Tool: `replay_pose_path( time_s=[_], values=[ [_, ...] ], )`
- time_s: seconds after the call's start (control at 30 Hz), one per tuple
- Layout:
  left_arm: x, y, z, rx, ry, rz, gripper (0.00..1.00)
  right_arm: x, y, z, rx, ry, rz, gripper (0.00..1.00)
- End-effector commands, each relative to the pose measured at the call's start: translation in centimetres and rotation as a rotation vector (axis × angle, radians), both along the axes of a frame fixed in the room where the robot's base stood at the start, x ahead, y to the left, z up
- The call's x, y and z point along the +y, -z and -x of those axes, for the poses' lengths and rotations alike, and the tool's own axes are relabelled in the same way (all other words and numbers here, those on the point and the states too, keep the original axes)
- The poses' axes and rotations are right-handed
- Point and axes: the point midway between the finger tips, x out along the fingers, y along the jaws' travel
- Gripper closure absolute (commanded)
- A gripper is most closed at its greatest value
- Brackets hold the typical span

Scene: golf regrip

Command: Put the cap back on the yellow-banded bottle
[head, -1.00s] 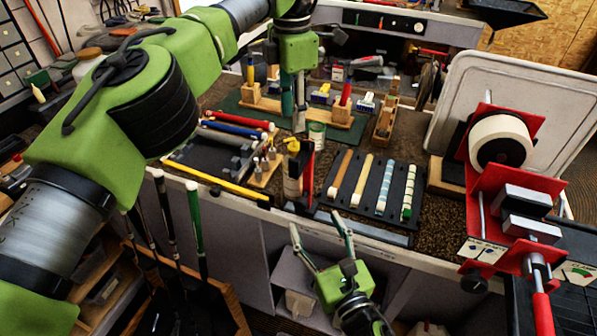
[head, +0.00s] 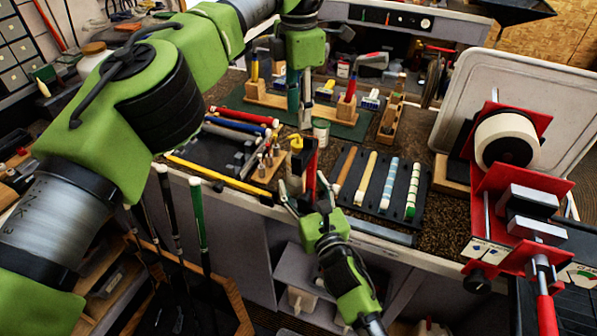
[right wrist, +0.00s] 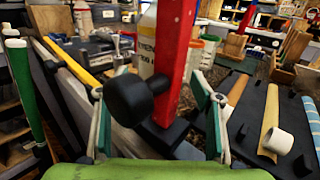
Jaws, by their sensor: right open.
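A pale bottle with a yellowish label band (right wrist: 147,45) stands behind a red upright (right wrist: 176,60) in the right wrist view, which hides part of it. In the head view a yellow top (head: 296,144) shows above the bottle's place. I cannot make out a loose cap for certain. My right gripper (head: 308,192) is open at the bench's front edge. Its fingers (right wrist: 158,115) lie either side of the red upright and its black knob (right wrist: 128,98), with nothing clearly gripped. My left gripper (head: 300,118) points down over the bench behind the bottle; its jaw opening is unclear.
A black tray (head: 428,195) with several grip strips lies right of the red upright. A yellow shaft (head: 215,176) lies along the front edge at left. A red tape-roll machine (head: 505,180) stands at right.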

Motion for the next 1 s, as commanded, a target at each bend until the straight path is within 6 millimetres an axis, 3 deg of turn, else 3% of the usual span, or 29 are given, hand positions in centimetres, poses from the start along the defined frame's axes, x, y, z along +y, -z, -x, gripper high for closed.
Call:
replay_pose_path(
  time_s=[0.17,0.47,0.7,0.87,1.0],
  values=[
    [0.0,-0.01,0.0,0.0,0.0,0.0,0.64,0.4,-0.09,-1.09,-0.001,-0.001,-0.003,0.4],
    [0.0,-0.01,0.0,0.0,0.0,0.0,0.64,0.43,-0.06,-1.2,-0.001,-0.001,-0.001,0.4],
    [0.0,-0.01,0.0,0.0,0.0,0.0,0.64,0.43,-0.05,-1.18,-0.001,-0.001,-0.001,0.98],
    [0.0,0.0,0.0,0.0,-0.024,0.0,0.64,0.43,-0.05,-1.18,-0.001,-0.001,-0.001,1.0],
    [-0.02,0.0,0.0,0.0,-0.156,0.001,0.64,0.42,-0.05,-1.17,-0.001,-0.001,-0.001,1.0]
  ],
)
